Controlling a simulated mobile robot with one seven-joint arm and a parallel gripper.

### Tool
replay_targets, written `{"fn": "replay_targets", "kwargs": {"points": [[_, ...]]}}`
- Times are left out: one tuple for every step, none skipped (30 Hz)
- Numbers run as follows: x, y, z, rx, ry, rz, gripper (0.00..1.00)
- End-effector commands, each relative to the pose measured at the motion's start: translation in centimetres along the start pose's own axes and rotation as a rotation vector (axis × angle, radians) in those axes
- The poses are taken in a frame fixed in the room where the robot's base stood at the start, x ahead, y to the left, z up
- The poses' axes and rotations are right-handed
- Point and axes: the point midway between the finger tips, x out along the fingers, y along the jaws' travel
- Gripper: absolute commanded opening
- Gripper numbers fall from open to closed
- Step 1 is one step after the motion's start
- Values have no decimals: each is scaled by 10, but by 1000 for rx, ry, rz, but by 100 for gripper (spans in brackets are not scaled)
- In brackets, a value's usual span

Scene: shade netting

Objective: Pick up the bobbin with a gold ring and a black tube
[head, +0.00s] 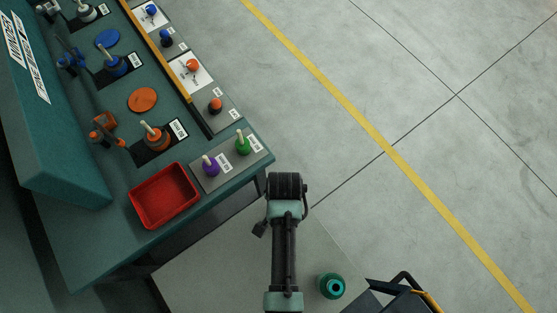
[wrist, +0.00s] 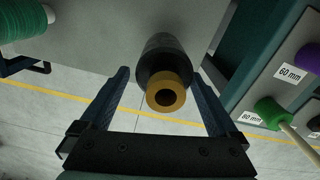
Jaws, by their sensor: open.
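The bobbin (wrist: 165,52) shows in the wrist view as a black tube with a gold ring (wrist: 164,96) on the end nearest the camera. It stands on a grey surface, its ring end facing me. My gripper (wrist: 161,72) is open, with one finger on each side of the bobbin and visible gaps to both. Nothing is held. In the head view my arm covers the gripper's fingers, and the bobbin is not seen there.
A teal bobbin (head: 331,286) stands on the grey tabletop (head: 225,265); it also shows in the wrist view (wrist: 22,20). Left is a green bench with a red tray (head: 164,195), purple (head: 210,165) and green (head: 243,144) pegged pieces. Open floor lies right.

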Motion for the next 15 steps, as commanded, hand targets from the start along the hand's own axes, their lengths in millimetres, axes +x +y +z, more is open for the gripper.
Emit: {"fn": "replay_targets", "kwargs": {"points": [[3, 0, 0, 0, 0, 1, 96], [4, 0, 0, -1, 0, 0, 96], [5, 0, 0, -1, 0, 0, 96], [5, 0, 0, -1, 1, 0, 96], [5, 0, 0, -1, 1, 0, 96], [5, 0, 0, -1, 1, 0, 96], [5, 0, 0, -1, 1, 0, 96], [5, 0, 0, -1, 1, 0, 96], [5, 0, 0, -1, 1, 0, 96], [5, 0, 0, 0, 1, 0, 91], [5, 0, 0, 0, 1, 0, 85], [5, 0, 0, 0, 1, 0, 78], [5, 0, 0, 0, 1, 0, 73], [5, 0, 0, 0, 1, 0, 67], [5, 0, 0, 0, 1, -1, 60]]}}
